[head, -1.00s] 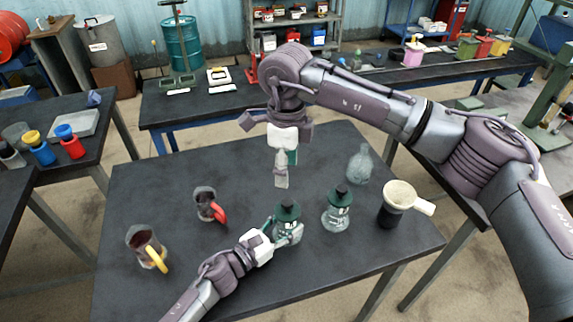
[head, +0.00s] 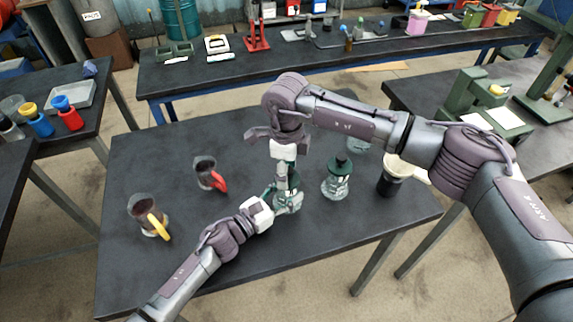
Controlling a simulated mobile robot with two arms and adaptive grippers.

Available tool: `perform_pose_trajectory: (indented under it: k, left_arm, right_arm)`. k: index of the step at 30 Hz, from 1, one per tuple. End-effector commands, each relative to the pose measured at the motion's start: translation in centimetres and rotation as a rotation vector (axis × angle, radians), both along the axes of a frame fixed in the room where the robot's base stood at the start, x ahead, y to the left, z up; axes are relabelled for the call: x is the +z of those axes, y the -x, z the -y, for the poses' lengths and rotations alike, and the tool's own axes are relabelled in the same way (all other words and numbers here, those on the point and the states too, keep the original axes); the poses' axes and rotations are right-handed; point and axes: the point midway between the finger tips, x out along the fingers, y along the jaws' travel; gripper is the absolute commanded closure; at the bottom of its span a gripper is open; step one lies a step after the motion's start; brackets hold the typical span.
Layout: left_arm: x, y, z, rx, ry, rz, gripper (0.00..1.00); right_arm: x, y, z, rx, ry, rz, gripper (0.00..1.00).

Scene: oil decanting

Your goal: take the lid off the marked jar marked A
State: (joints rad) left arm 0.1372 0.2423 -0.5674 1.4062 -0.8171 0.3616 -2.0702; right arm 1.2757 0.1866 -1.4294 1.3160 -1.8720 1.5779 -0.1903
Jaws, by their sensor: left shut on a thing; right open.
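Two glass jars with dark green lids stand on the black table (head: 140,270). My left gripper (head: 274,201) is shut on the left jar (head: 289,204), from its left side. My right gripper (head: 283,178) is open and points down over this jar, with its fingers at lid height. It hides most of this jar's lid, and I cannot tell whether it touches it. The second jar (head: 336,187), with its lid (head: 340,162) on, stands upright to the right, apart from both grippers. I cannot read the letter on either jar.
A dark container (head: 389,185) with a cream funnel (head: 397,165) stands at the right, partly behind my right arm.

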Motion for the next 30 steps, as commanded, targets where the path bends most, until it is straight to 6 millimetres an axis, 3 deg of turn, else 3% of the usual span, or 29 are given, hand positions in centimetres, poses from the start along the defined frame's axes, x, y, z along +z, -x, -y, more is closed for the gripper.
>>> perform_pose_trajectory:
  k: [4, 12, 15, 30]
  left_arm:
    - [0.04, -0.01, 0.01, 0.000, 0.001, 0.001, 1.00]
    - [0.04, 0.00, 0.01, 0.000, 0.001, 0.001, 1.00]
    - [0.04, -0.01, 0.01, 0.000, 0.001, 0.001, 1.00]
    - [0.02, 0.00, 0.00, 0.000, 0.000, 0.000, 1.00]
  right_arm:
    - [0.02, 0.00, -0.01, 0.000, 0.000, 0.000, 0.43]
    - [0.05, -0.01, -0.02, 0.000, 0.000, 0.000, 0.88]
    - [0.05, -0.02, -0.02, 0.000, 0.000, 0.000, 1.00]
    - [0.25, -0.03, -0.01, -0.001, -0.001, 0.001, 1.00]
